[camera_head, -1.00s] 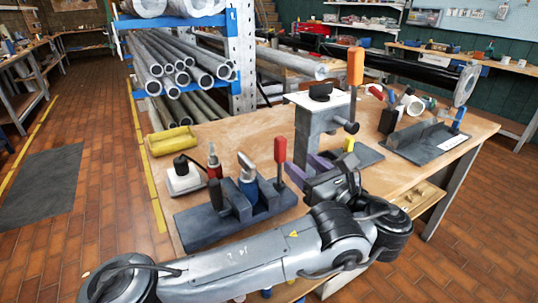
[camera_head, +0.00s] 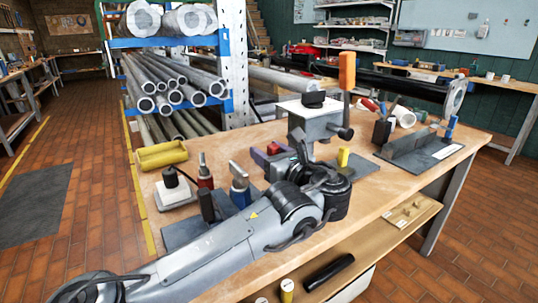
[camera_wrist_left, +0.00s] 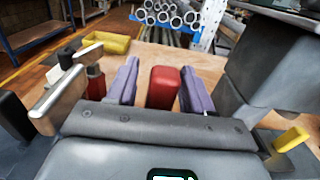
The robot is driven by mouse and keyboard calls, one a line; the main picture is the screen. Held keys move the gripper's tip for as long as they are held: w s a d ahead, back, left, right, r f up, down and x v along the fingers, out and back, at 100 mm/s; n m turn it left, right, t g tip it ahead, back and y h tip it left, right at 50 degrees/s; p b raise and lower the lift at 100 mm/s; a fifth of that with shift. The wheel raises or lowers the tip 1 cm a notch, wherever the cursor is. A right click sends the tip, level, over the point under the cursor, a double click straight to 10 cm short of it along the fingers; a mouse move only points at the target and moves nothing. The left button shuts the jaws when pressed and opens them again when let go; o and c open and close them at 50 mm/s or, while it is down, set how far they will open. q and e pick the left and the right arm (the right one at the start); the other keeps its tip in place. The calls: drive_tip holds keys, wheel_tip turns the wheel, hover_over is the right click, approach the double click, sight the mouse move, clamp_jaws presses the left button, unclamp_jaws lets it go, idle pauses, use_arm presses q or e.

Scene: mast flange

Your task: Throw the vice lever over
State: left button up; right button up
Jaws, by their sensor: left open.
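The lever with the red grip (camera_head: 272,148) stands up from the grey vice (camera_head: 180,234) on the near left of the bench; my arm hides much of the vice and the lever's lower part. My left gripper (camera_head: 275,155) is open, its purple fingers at the red grip. In the left wrist view the red grip (camera_wrist_left: 163,88) stands between the two spread fingers (camera_wrist_left: 160,88), with a gap visible on each side. My right gripper is in neither view.
A grey pillar fixture (camera_head: 318,125) with an upright orange handle (camera_head: 347,72) stands close right of my gripper.

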use_arm(q)
clamp_jaws()
idle(0.3)
drive_tip(key=shift+s+d+t+y+b, duration=0.7)
drive_tip(key=shift+s+d+t+b, duration=0.05)
drive_tip(key=shift+s+t+b, duration=0.35)
drive_tip(key=shift+s+d+f+t+y+b, duration=0.3)
drive_tip(key=shift+s+d+t+y+b, duration=0.3)
drive_tip(key=shift+s+t+b, duration=0.45)
drive_tip(key=shift+s+d+f+t+y+b, duration=0.25)
drive_tip(key=shift+s+d+t+y+b, duration=0.4)
drive_tip(key=shift+t+b, duration=0.35)
drive_tip(key=shift+s+a, duration=0.1)
unclamp_jaws()
